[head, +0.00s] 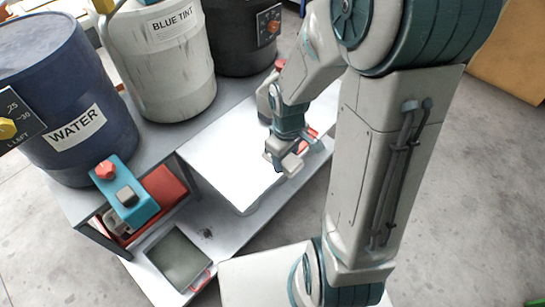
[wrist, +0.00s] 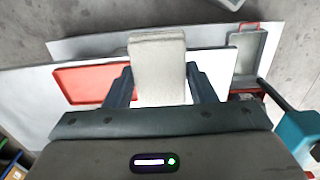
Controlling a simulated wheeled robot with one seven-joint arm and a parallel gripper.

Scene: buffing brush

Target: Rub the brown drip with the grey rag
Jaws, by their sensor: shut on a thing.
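My gripper (head: 285,163) is over the right part of a white panel (head: 215,165) in the head view. In the wrist view my gripper (wrist: 160,92) is shut on a pale grey, folded-looking pad, which I take as the grey rag (wrist: 157,55). The rag sticks out beyond the fingers, and the white panel (wrist: 215,70) lies behind it. I cannot tell whether the rag touches the panel. I cannot make out the brown drip in either view; the rag and arm hide part of the panel.
A blue WATER drum (head: 65,95), a white BLUE TINT drum (head: 160,65) and a black drum (head: 240,30) stand behind the panel. A teal device (head: 125,195) and a grey tray (head: 178,260) are at left. A red tray (wrist: 90,82) lies by the panel.

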